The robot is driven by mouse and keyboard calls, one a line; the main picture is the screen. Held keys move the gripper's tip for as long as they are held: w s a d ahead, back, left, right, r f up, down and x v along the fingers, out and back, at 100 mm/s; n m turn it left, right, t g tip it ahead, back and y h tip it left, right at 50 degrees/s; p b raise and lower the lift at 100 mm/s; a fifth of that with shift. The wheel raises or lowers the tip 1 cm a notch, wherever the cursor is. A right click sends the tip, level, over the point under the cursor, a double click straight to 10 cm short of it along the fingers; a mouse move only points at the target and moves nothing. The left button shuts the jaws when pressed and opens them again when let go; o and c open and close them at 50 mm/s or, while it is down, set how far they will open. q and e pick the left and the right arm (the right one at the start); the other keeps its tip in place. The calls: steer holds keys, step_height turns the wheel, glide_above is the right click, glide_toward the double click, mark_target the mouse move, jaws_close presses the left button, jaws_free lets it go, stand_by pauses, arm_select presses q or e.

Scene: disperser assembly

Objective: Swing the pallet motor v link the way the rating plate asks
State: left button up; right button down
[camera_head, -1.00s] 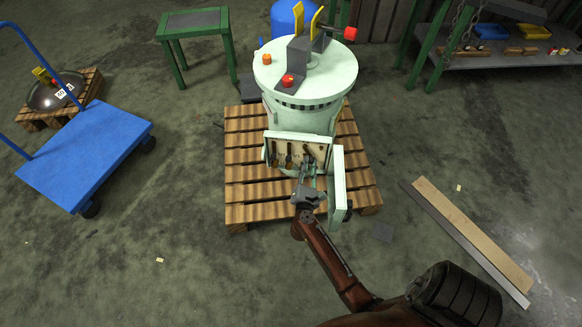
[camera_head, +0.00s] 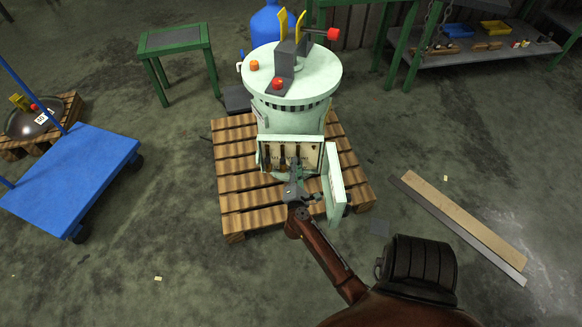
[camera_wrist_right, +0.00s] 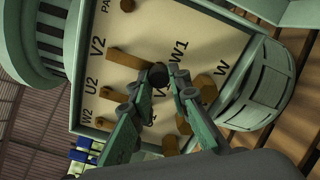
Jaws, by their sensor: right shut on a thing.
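The pale green pallet motor (camera_head: 291,105) stands upright on a wooden pallet (camera_head: 235,190). Its terminal box (camera_head: 312,155) is open at the front, with its door (camera_head: 334,185) swung out to the right. My right gripper (camera_head: 294,178) reaches into the box. In the right wrist view its green fingers (camera_wrist_right: 164,85) are shut on the dark knob end of the v link (camera_wrist_right: 127,58), a brown bar running from beside V2. The fingers partly hide the middle markings. My left gripper is out of view.
Planks (camera_head: 465,225) lie on the right floor.

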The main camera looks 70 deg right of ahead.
steer(key=c, duration=1.8)
jaws_free()
step_height(320, 180, up, 10)
